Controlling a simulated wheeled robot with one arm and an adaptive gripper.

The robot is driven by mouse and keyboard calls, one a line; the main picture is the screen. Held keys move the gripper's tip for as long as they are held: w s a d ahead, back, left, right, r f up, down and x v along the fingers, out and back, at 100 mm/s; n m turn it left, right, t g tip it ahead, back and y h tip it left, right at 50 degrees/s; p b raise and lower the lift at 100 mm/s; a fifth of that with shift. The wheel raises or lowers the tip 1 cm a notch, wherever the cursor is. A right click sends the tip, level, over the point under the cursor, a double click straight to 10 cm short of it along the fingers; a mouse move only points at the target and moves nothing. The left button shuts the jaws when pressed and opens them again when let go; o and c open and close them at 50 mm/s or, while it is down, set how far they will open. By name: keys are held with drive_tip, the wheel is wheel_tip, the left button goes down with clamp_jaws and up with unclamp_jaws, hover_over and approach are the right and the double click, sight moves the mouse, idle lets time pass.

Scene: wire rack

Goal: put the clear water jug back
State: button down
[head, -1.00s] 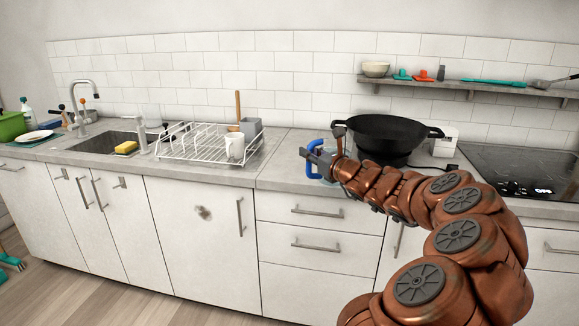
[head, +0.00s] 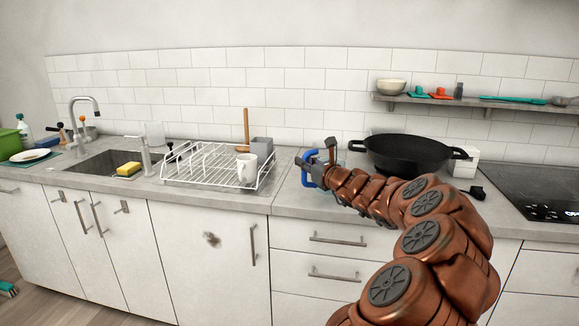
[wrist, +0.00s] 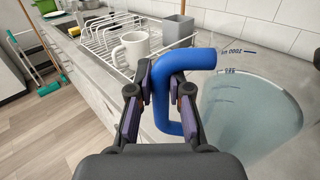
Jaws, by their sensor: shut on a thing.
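The clear water jug (wrist: 250,110) is see-through, with blue measuring marks and a blue handle (wrist: 185,60). My gripper (wrist: 165,90) is shut on that handle, one finger on each side. In the head view my gripper (head: 318,166) is over the counter, left of the black pan, with the blue handle (head: 307,170) showing at its tip. The jug's clear body is mostly hidden there by my gripper and arm. I cannot tell whether its base touches the counter.
The white wire rack (head: 185,166) stands left of my gripper, holding a white mug (head: 246,170) and a grey holder (head: 262,147). A black pan (head: 407,153) is close on the right. The sink (head: 100,163) is far left. A wall shelf (head: 480,105) hangs above right.

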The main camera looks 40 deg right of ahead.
drive_tip(key=w+d+f+p, duration=0.1)
drive_tip(key=w+d+f, duration=0.2)
drive_tip(key=w, duration=0.8)
drive_tip(key=shift+f+p, duration=0.3)
drive_tip(key=shift+f, duration=0.3)
drive_tip(key=shift+d+f, duration=0.1)
drive_tip(key=c, duration=1.1)
unclamp_jaws()
drive_tip(key=shift+s+f, duration=0.1)
drive_tip(key=s+a+b, duration=0.1)
drive_tip(key=s+a, duration=0.1)
drive_tip(key=s, duration=0.9)
drive_tip(key=shift+s+b, duration=0.35)
drive_tip(key=shift+s, duration=0.05)
